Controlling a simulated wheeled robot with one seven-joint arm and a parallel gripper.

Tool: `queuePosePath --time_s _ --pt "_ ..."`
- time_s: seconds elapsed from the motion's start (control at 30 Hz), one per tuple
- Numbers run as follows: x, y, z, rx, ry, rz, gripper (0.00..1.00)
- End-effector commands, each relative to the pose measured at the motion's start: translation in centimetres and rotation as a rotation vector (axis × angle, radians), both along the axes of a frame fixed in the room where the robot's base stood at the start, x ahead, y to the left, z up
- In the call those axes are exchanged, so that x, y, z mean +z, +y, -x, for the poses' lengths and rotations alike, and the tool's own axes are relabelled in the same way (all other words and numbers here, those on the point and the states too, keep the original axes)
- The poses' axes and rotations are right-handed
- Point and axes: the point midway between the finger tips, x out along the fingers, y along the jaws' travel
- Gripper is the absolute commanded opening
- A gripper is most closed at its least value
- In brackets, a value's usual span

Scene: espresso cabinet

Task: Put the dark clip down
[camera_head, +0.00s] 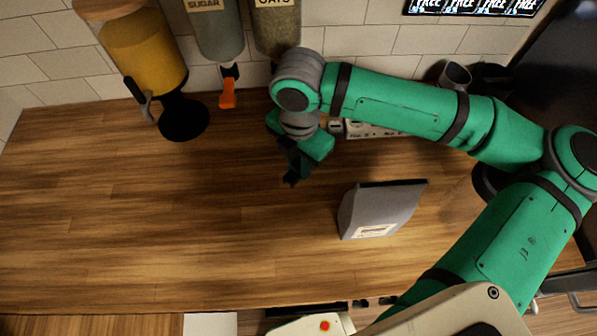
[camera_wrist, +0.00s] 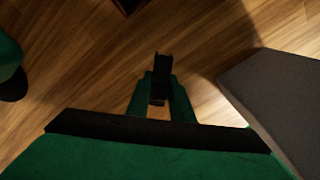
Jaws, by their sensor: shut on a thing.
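My gripper (camera_head: 303,157) hangs over the wooden counter, pointing down, left of the grey bag. It is shut on the dark clip (camera_head: 291,181), a small black piece that sticks out below the fingers. In the wrist view the dark clip (camera_wrist: 162,64) shows between the two green fingers (camera_wrist: 161,92), with wood beyond it. I cannot tell whether the clip touches the counter. Part of the clip is hidden by the fingers.
A grey bag (camera_head: 375,213) with a pale label stands right of my gripper; it also fills the right of the wrist view (camera_wrist: 285,95). The wooden counter (camera_head: 130,215) is clear at left and front.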

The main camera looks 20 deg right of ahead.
Motion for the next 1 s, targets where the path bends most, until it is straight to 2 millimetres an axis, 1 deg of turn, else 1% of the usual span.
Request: queuePosePath --time_s 0.17,0.3,0.4,0.5,0.87,0.9,0.93,0.97,1.0 --pt "-1.4 -0.1 0.0 -0.002 0.001 0.0 0.0" --pt "-3.4 0.1 0.0 0.001 0.003 -0.001 0.0" --pt "-4.5 0.2 -0.1 0.003 0.0 -0.001 0.0" --pt "-5.0 0.2 -0.1 0.004 -0.001 0.0 0.0" --pt "-5.3 0.2 -0.1 0.003 -0.001 0.0 0.0" --pt "-5.3 0.1 -0.1 0.003 0.0 0.001 0.27" --pt "-5.2 0.1 -0.1 0.003 0.0 0.001 0.34" --pt "-5.2 0.1 -0.1 0.003 0.0 0.001 0.39" --pt "-5.2 0.1 -0.1 0.003 0.0 0.001 0.39"
